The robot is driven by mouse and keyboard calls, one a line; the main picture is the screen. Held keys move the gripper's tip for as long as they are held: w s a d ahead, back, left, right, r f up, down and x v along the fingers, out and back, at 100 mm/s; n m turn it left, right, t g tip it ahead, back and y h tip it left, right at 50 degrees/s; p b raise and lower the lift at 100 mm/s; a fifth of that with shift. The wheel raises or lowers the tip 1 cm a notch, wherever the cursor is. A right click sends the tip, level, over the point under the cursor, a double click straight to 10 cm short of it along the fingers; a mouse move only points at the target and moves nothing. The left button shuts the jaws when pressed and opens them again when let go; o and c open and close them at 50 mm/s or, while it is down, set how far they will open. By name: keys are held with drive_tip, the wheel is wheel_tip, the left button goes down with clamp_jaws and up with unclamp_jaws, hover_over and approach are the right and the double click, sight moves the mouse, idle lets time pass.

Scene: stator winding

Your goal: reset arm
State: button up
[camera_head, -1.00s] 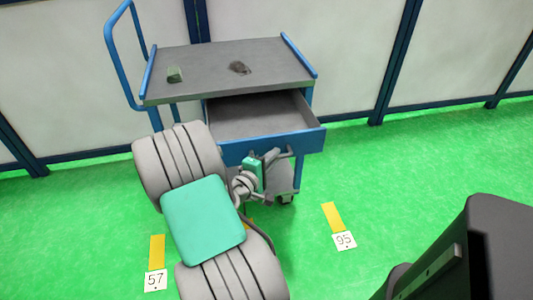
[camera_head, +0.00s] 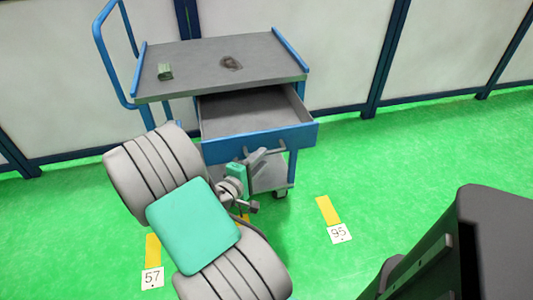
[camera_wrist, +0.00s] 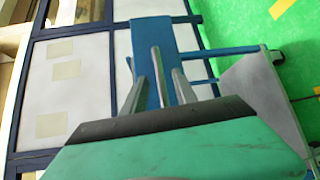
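A blue cart (camera_head: 222,62) with a grey top stands against the wall. Its drawer (camera_head: 262,142) is pulled open and looks empty; the blue drawer front also shows in the wrist view (camera_wrist: 153,32). My gripper (camera_head: 257,157) is at the drawer front, by the grey handle. In the wrist view, the two fingers of my gripper (camera_wrist: 158,92) stand apart, with a grey bar, apparently the handle, between them. I cannot tell whether they touch it. My arm hides the lower left of the cart.
Floor markers 57 (camera_head: 152,277) and 95 (camera_head: 339,233) lie on the green floor. The floor right of the cart is clear.

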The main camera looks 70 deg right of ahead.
drive_tip(key=shift+w+a+r, duration=0.1)
drive_tip(key=shift+a, duration=0.7)
drive_tip(key=shift+w+a+r, duration=0.1)
drive_tip(key=shift+a, duration=0.7)
